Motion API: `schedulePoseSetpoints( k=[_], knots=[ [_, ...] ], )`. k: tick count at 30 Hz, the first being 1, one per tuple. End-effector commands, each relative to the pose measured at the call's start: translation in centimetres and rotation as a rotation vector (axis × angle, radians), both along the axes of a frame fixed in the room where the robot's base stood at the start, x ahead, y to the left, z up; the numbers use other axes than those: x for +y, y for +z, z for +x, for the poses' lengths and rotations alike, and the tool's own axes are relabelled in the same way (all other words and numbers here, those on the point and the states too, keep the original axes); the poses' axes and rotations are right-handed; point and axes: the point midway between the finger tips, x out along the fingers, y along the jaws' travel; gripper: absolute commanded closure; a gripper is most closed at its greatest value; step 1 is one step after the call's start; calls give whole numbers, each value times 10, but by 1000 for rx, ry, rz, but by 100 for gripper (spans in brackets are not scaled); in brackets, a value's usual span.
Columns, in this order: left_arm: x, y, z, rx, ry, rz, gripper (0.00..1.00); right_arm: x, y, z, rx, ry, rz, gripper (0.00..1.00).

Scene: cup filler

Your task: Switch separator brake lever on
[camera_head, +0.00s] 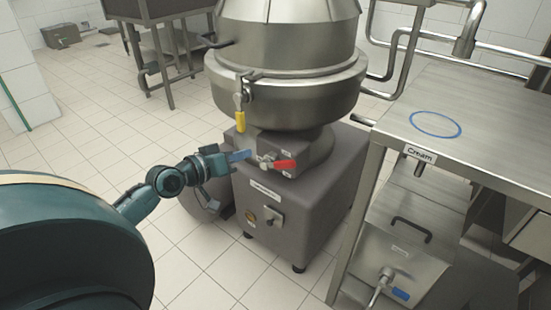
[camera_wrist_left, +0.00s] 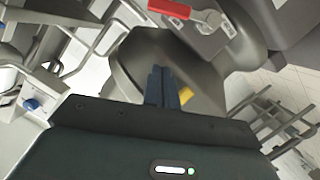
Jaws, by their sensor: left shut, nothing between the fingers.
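The steel separator (camera_head: 285,75) stands on a grey base (camera_head: 300,200). A lever with a yellow handle (camera_head: 240,121) hangs at the bowl's lower rim. I cannot tell from labels which is the brake lever. My right gripper is not in view.
A steel table (camera_head: 455,110) with a blue ring mark and a "Cream" label stands on the right. Under it is a steel container (camera_head: 405,240) with a blue-handled tap. Steel pipes run behind. The tiled floor (camera_head: 100,120) at left is mostly clear.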

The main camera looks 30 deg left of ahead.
Motion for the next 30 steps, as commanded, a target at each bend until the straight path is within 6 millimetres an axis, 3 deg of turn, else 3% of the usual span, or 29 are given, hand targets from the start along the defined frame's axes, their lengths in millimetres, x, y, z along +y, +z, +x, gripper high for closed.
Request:
schedulePoseSetpoints(
  k=[5,18,24,30],
  knots=[
    [-4,-4,20,-4,1,-2,100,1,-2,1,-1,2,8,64],
    [-19,-21,94,-4,1,-3,100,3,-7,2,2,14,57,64],
    [-34,-48,92,1,-1,-3,100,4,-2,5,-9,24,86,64],
    [-39,-55,91,0,0,0,100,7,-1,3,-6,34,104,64]
  ],
)
